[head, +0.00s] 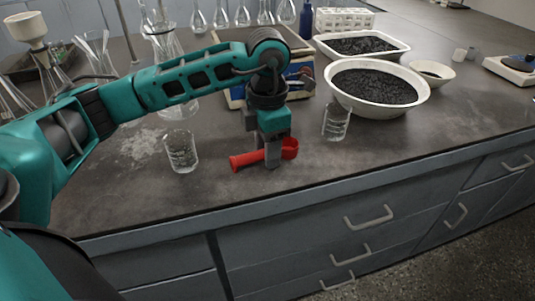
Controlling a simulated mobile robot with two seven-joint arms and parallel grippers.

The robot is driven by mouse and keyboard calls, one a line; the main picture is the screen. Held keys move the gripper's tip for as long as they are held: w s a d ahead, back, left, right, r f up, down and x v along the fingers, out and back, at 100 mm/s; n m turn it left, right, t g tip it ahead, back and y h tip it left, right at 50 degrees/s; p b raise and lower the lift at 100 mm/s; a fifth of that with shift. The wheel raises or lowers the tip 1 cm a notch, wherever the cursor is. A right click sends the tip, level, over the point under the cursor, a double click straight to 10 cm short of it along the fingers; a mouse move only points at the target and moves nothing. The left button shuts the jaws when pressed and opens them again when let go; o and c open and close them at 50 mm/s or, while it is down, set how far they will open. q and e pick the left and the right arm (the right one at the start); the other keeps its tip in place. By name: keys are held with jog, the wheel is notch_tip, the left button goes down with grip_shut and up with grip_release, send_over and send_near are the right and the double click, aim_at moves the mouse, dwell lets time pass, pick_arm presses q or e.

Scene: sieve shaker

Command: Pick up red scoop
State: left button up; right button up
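The red scoop (245,160) lies on the bench near the front edge, its handle to the left and its bowl to the right. My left gripper (272,158) points down over the middle of the scoop, and its fingers hide the part between handle and bowl. A finger passes in front of the scoop and reaches about bench height. I cannot tell whether the fingers are closed on the scoop or only around it. My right gripper is not in view.
A glass beaker (181,151) stands left of the scoop and another (336,122) stands to the right. A white bowl of dark granules (428,98) is at the right, with a tray (404,50) behind. A blue-sided device (299,67) stands behind the gripper. Bare bench lies in front.

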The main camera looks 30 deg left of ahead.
pick_arm(q)
grip_shut()
jog(key=shift+r, duration=0.15)
notch_tip(320, 180, up, 20)
jog(key=p, duration=0.5)
jog(key=shift+p, duration=0.3)
jog(key=shift+c, duration=2)
grip_release()
grip_shut()
